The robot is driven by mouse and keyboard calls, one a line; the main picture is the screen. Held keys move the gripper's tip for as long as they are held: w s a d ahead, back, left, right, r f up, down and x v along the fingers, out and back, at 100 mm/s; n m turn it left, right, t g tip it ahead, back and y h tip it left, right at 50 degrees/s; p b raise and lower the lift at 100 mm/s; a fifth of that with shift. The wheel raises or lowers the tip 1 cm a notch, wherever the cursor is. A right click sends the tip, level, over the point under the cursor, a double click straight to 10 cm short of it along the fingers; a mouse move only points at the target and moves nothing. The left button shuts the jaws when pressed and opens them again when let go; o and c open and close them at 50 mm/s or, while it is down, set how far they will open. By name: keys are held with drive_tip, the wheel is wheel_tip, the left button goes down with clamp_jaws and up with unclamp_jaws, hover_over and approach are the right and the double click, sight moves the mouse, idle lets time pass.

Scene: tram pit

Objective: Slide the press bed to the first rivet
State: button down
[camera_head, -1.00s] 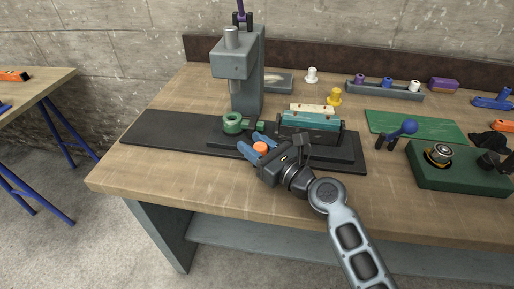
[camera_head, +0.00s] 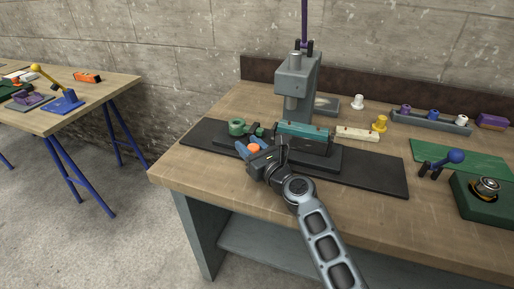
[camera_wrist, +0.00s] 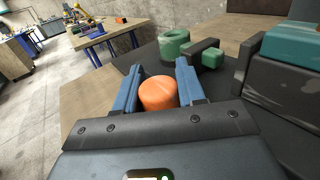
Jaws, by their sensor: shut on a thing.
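The press (camera_head: 297,80) stands on a long dark base plate (camera_head: 375,178) on the bench. The press bed (camera_head: 325,160) is a dark sliding block on that plate. It carries a teal piece (camera_head: 302,135), also at the right of the wrist view (camera_wrist: 292,45). The teal piece's left part is beneath the press ram. My gripper (camera_head: 256,147) is at the front left of the bed. Its blue fingers are shut on an orange knob (camera_wrist: 158,94). The knob's join to the bed is hidden. I cannot make out the rivets.
A pale strip with holes (camera_head: 357,133), a yellow part (camera_head: 380,123) and a grey tray (camera_head: 434,119) lie to the right. The plate's right end is clear. Another table (camera_head: 110,90) stands at left.

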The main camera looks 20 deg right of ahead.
drive_tip(key=shift+a, duration=0.1)
drive_tip(key=c, duration=0.8)
unclamp_jaws()
drive_tip(key=shift+o, duration=0.2)
drive_tip(key=shift+p+v, duration=0.3)
drive_tip(key=shift+v, duration=3.6)
drive_tip(key=shift+s, duration=0.1)
